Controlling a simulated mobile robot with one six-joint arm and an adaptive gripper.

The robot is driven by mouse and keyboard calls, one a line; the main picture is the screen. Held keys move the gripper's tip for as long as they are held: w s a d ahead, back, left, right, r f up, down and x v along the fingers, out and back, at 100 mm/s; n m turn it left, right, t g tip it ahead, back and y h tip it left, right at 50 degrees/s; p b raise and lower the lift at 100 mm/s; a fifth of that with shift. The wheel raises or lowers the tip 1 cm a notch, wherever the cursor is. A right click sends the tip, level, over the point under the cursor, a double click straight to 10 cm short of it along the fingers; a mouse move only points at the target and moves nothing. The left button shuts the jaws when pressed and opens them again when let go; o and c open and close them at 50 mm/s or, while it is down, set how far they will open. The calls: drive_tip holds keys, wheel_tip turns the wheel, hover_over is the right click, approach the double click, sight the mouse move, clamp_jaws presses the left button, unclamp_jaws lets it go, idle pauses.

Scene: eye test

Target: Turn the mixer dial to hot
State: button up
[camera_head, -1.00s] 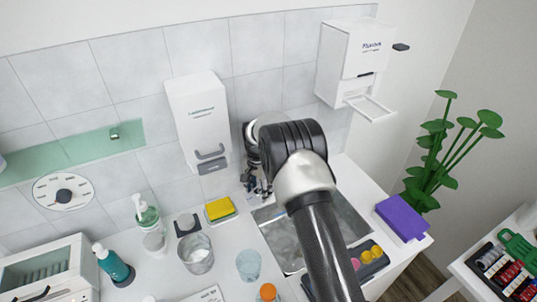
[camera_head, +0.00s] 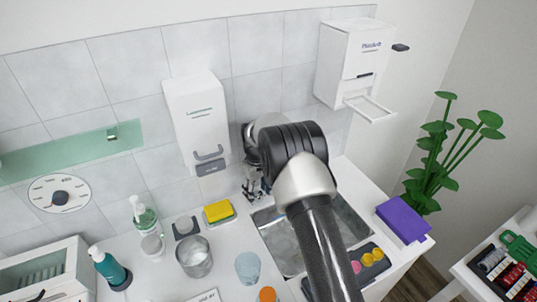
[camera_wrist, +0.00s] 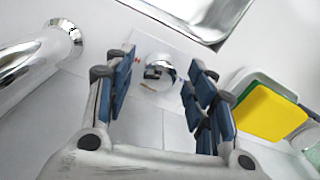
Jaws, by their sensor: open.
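In the wrist view a round chrome knob, apparently the mixer dial (camera_wrist: 158,76), sits on a pale plate with a small red mark on its left. A dark slot shows on its face; the setting it points at cannot be read. My gripper (camera_wrist: 160,68) is open, with blue-padded fingers on the left and right of the dial in the picture; contact cannot be told. In the head view my gripper (camera_head: 256,188) is at the back wall beside the sink, and the dial is hidden there.
A chrome spout (camera_wrist: 38,62) lies left of the fingers in the wrist view. A yellow sponge (camera_head: 218,211), metal cup (camera_head: 194,262) and soap bottle (camera_head: 145,215) stand left of the sink (camera_head: 345,222). A white dispenser (camera_head: 197,112) hangs just left of my gripper.

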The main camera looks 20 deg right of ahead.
sight(258, 193)
drive_tip(key=n+b, duration=0.1)
drive_tip(key=n, duration=0.5)
drive_tip(key=shift+n+b, duration=0.3)
wheel_tip(258, 193, up, 18)
drive_tip(key=p, duration=0.5)
drive_tip(key=s+r+m+t+b, duration=0.1)
drive_tip(key=s+r+m+b, duration=0.3)
drive_tip(key=s+r, duration=0.7)
drive_tip(key=s, duration=0.3)
drive_tip(key=shift+m+t+b, duration=0.35)
drive_tip(key=shift+m+t, duration=0.05)
drive_tip(key=s+r+m+t, duration=0.2)
drive_tip(key=s+r+m, duration=0.15)
drive_tip(key=s, duration=1.05)
drive_tip(key=s+f+m, duration=0.3)
drive_tip(key=s+f, duration=0.1)
drive_tip(key=s, duration=0.8)
drive_tip(key=shift+s+f+t, duration=0.15)
drive_tip(key=shift+f+t, duration=0.15)
drive_tip(key=shift+t, duration=0.1)
